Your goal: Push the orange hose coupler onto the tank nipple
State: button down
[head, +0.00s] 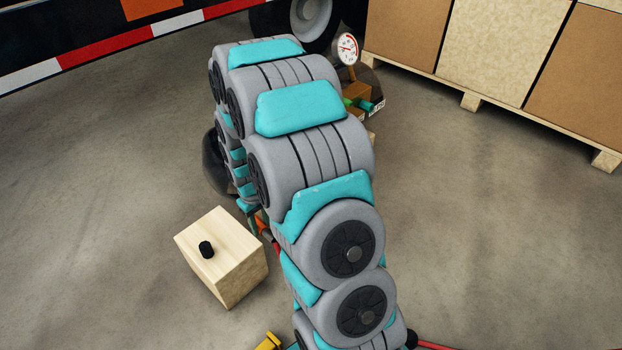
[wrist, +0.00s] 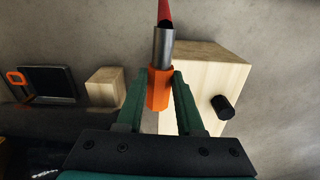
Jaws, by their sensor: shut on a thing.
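My gripper (wrist: 159,76) is shut on the orange hose coupler (wrist: 158,92), with one green finger on each side of it. A silver sleeve (wrist: 163,47) and a red hose (wrist: 165,10) extend from the coupler toward the top of the wrist view. In the head view, a bit of the orange coupler (head: 262,222) shows beside my arm, next to the wooden block. A dark rounded body, which looks like the tank (head: 214,165), is mostly hidden behind my arm. I cannot make out the tank nipple in either view.
A wooden block (head: 222,262) with a black cap (head: 206,249) stands on the floor close to the coupler. A dial gauge (head: 347,48) rises behind my arm. Crates on pallets (head: 505,45) line the back right. A striped trailer edge (head: 105,46) crosses the back left. Left floor is clear.

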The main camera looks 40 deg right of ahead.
jog(key=w+a+r+m, duration=0.1)
jog(key=w+a+r, duration=0.6)
jog(key=w+r, duration=0.2)
jog(key=shift+a+r+m, duration=0.15)
jog(key=shift+r+m, duration=0.25)
jog(key=shift+r, duration=0.4)
